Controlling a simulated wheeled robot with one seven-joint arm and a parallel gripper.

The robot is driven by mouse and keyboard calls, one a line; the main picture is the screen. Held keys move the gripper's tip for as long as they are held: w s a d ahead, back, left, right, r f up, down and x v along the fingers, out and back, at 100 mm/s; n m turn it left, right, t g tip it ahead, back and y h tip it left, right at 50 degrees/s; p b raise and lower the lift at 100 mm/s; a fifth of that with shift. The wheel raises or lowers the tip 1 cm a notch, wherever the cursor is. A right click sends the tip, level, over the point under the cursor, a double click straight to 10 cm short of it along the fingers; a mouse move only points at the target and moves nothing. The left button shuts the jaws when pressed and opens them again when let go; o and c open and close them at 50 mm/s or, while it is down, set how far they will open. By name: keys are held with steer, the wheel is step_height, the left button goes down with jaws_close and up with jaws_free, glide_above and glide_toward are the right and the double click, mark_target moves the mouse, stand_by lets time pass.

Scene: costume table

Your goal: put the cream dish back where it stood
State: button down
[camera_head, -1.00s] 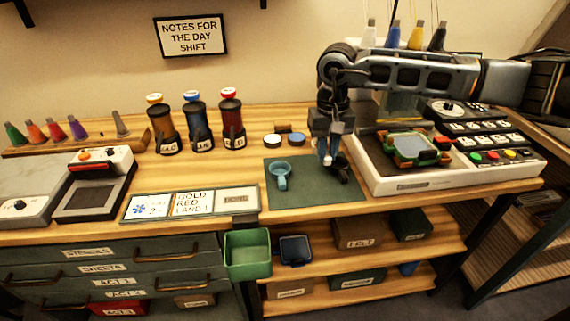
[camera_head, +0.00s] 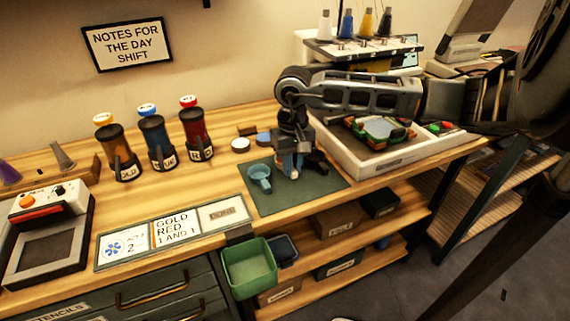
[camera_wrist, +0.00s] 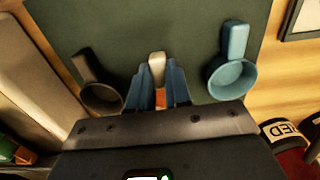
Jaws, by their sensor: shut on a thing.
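My gripper (camera_wrist: 157,88) is shut on the cream dish (camera_wrist: 157,65). In the wrist view its pale handle shows beyond the blue fingertips, with a patch of orange between them; the rest is hidden. A dark dish (camera_wrist: 100,95) lies on the other side. I cannot tell whether the cream dish touches the mat.
A white-framed machine (camera_head: 375,150) stands right of the mat. Sign cards (camera_head: 175,230) lie to its left, and several labelled bottles (camera_head: 155,140) stand behind. A green bin (camera_head: 250,265) hangs below the front edge.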

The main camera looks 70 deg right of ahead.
steer(key=shift+f, duration=0.2)
steer(key=c, duration=1.1)
jaws_free()
steer(key=shift+r, duration=0.1)
